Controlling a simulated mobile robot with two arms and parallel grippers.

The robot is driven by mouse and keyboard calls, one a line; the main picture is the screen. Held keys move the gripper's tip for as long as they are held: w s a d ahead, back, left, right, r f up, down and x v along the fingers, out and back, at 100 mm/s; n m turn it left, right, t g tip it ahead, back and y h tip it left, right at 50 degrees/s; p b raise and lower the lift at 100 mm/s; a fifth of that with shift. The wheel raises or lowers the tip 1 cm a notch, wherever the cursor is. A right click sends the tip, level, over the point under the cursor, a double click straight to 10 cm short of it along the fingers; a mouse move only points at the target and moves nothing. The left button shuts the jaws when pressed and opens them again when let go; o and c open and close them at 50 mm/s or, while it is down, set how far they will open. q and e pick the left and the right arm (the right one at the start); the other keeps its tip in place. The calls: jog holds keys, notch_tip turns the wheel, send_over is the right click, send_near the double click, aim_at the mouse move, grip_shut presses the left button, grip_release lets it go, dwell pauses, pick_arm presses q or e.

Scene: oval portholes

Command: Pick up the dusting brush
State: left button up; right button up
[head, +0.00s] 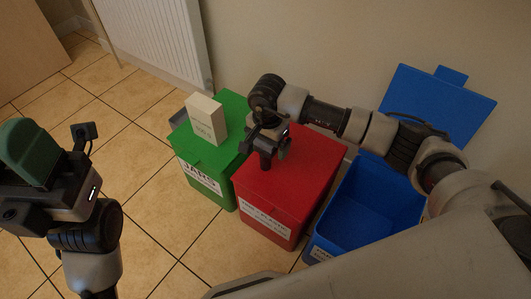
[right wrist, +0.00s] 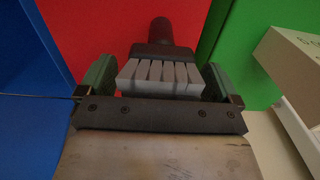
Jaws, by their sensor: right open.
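The dusting brush (right wrist: 160,72) shows between the fingers of my right gripper (right wrist: 158,80) in the right wrist view. Its grey bristle blocks face the camera and its dark handle points away, toward the red lid. The green fingers stand on either side of the bristles, apart, with small gaps visible. In the head view my right gripper (head: 268,127) is above the red bin (head: 312,165), and a dark handle-like part shows below it. Whether the handle touches the lid is unclear. My left gripper (head: 28,150) is at the far left; its green finger shows, but its opening cannot be judged.
A green bin (head: 212,160) stands left of the red one, with a cream box (head: 205,119) on its lid. A blue bin (head: 365,205) on the right is open, its lid raised (head: 435,103). A radiator (head: 155,35) is behind. Tiled floor (head: 125,150) is clear at left.

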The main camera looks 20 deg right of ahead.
jog(key=shift+f, duration=0.35)
jog(key=shift+c, duration=0.2)
jog(key=c, duration=1)
jog(key=shift+o, duration=0.2)
jog(key=shift+r, duration=0.1)
